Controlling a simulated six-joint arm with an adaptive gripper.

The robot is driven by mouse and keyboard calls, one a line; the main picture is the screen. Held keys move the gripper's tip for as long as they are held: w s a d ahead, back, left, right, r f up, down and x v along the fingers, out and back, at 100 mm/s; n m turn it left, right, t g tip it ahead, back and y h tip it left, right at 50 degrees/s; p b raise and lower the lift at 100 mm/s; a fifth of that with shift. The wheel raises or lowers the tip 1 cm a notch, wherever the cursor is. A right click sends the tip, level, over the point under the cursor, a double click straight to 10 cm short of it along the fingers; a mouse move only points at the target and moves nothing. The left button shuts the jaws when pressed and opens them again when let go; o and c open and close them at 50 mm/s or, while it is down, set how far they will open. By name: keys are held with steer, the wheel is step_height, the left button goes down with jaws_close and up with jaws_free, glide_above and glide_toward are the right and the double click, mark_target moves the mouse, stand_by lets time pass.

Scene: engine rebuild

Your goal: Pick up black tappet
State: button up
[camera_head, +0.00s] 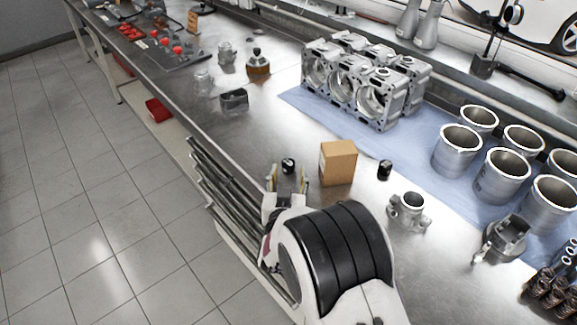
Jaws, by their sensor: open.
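A small black tappet (289,166) with a pale top stands on the metal bench. A second, similar black cylinder (385,169) stands to the right, past the cardboard box. My gripper (287,175) is open, with its two fingers apart and nothing seen held in them. In the picture the first tappet shows in the gap between the fingertips, a little past them. I cannot tell how far above the bench the fingertips are.
The cardboard box (338,163) stands close to the right of my gripper. A metal housing (409,209) lies further right. The engine block (367,80) and several cylinder liners (459,147) rest on blue cloth (310,103). A metal part (234,100) sits up-left; bench between is clear.

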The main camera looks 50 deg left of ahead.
mark_target(288, 169)
steer(key=shift+w+a+r, duration=0.15)
steer(key=shift+w+a, duration=0.35)
steer(key=shift+a, duration=0.1)
steer(key=shift+x, duration=0.95)
steer(key=c, duration=1.2)
